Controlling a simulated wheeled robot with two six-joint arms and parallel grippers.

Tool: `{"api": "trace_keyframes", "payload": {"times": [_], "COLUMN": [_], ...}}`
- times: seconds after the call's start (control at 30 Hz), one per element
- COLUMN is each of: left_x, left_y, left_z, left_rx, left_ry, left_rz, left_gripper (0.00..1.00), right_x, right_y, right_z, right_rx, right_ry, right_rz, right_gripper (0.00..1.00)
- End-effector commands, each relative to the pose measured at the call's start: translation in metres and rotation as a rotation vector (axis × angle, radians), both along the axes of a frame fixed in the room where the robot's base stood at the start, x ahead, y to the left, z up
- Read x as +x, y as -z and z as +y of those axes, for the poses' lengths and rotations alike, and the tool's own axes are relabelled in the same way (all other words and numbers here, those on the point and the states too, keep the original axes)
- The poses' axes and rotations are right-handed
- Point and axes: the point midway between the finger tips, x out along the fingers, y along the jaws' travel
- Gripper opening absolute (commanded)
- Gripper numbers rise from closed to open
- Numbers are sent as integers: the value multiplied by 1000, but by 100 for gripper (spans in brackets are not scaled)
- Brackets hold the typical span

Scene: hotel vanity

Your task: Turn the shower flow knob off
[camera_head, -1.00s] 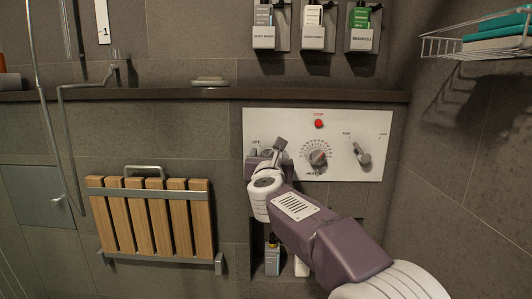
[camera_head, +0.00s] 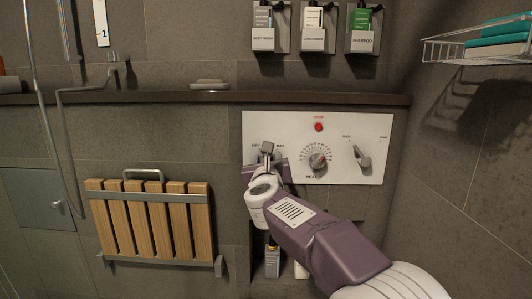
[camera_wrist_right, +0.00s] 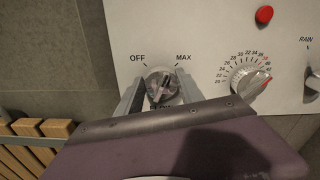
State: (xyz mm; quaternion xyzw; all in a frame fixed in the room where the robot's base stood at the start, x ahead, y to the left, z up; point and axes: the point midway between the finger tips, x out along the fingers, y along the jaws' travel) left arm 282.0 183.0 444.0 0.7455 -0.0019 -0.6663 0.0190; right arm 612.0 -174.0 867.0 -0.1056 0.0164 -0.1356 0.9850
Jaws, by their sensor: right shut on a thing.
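The white control panel (camera_head: 360,128) is on the wall, with the flow knob (camera_wrist_right: 160,86) at its left end. In the right wrist view this grey knob sits below the OFF and MAX marks, with its lower label partly covered. My right gripper (camera_wrist_right: 159,92) is shut on the flow knob, one finger on each side of it. In the head view my right gripper (camera_head: 266,155) covers most of the knob. The knob's pointer direction is hard to tell. My left gripper is not in view.
The heat dial (camera_head: 318,161) and the rain lever knob (camera_head: 361,155) are to the right on the panel, with a red button (camera_head: 319,127) above. A ledge (camera_head: 150,97) runs above the panel. A folded wooden seat (camera_head: 150,218) hangs at left. Bottles (camera_head: 272,258) stand below.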

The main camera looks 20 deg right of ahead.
Motion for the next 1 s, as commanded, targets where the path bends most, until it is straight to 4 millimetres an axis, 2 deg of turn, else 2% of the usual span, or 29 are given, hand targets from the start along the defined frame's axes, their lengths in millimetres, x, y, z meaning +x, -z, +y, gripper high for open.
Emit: {"api": "trace_keyframes", "payload": {"times": [1.0], "left_x": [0], "left_y": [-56], "left_z": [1], "left_rx": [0], "left_ry": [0], "left_rz": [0], "left_gripper": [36], "right_x": [0], "right_y": [-1], "right_z": [-2], "right_rx": [-897], "right_ry": [10], "right_rz": [254], "right_gripper": [4]}}
